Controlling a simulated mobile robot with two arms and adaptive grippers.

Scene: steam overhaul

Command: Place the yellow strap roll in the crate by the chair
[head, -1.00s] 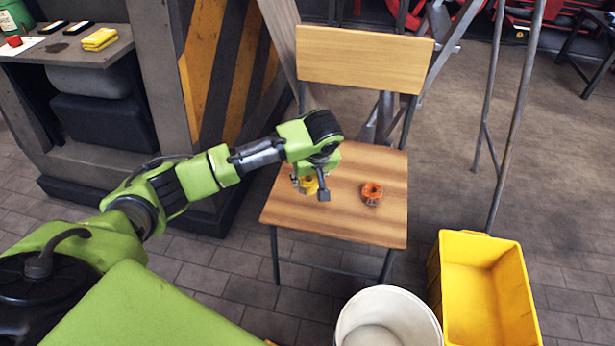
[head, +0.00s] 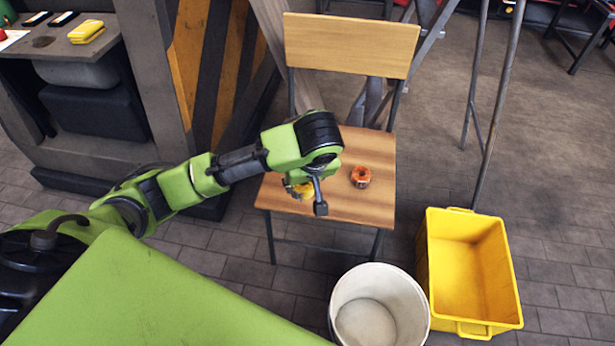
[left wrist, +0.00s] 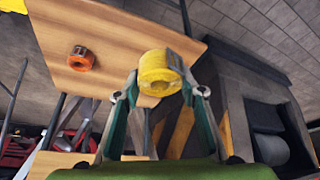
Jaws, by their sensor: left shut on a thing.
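The yellow strap roll (left wrist: 158,73) is between the fingertips of my left gripper (left wrist: 158,85) in the left wrist view. In the head view the roll (head: 303,190) is partly hidden by my left gripper (head: 306,192), which is shut on it over the left part of the chair seat. I cannot tell whether the roll is clear of the seat. The yellow crate (head: 467,262) stands on the floor to the right of the chair (head: 350,50) and looks empty. My right gripper does not show.
An orange roll (head: 361,176) sits on the chair seat, right of my left gripper. A white bucket (head: 380,305) stands on the floor in front of the chair, against the crate's left side in the picture. Thin metal legs (head: 490,120) rise behind the crate.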

